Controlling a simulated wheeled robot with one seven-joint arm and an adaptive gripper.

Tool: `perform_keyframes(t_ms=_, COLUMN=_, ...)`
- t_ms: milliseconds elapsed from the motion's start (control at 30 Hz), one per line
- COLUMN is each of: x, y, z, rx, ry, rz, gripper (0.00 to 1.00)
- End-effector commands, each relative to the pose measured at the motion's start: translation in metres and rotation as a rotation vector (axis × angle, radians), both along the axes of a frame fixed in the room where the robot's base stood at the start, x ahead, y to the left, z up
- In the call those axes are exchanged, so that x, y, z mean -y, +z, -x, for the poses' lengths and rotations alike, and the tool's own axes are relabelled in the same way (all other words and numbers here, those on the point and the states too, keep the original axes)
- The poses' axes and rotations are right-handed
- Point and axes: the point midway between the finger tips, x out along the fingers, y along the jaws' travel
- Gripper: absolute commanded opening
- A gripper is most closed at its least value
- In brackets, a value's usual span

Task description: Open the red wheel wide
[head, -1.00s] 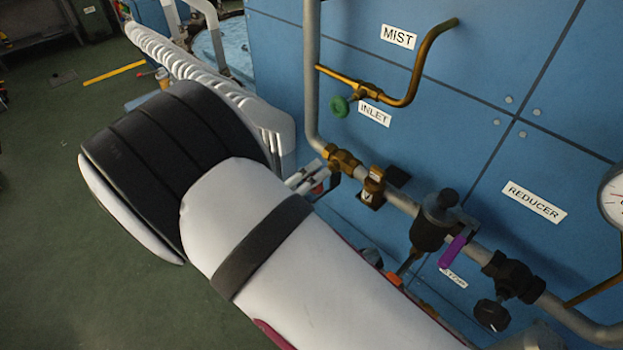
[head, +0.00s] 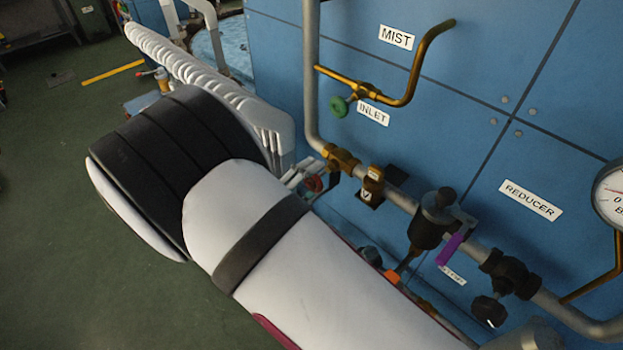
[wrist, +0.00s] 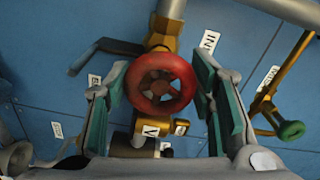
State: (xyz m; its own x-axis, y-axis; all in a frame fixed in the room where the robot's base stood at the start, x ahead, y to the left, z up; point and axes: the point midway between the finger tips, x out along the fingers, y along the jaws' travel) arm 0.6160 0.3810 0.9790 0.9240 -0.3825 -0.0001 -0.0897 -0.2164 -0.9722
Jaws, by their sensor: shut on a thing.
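The red wheel (wrist: 161,84) is a round handwheel with a dark hub, on a brass valve (wrist: 164,32) in the grey pipe. In the wrist view it sits between the green-padded fingers of my gripper (wrist: 158,88), one on each side of its rim, and the gripper is shut on it. In the head view only a small part of the red wheel (head: 314,184) shows beside my gripper (head: 304,178). My arm hides much of the gripper there.
A green wheel (head: 339,106) is on the brass branch above, by the INLET label. A purple-handled valve (head: 451,248), a black knob (head: 490,311) and a gauge (head: 612,195) lie along the pipe to the right. A blue panel (head: 450,120) stands behind.

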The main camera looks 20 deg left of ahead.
Motion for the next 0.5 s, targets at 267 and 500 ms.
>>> perform_keyframes(t_ms=267, x=0.0, y=-0.0039, z=0.0032, rx=-0.011, ry=0.001, rz=0.006, gripper=0.22)
perform_keyframes(t_ms=500, x=0.0001, y=-0.0028, z=0.0024, rx=-0.008, ry=0.002, rz=0.005, gripper=0.7)
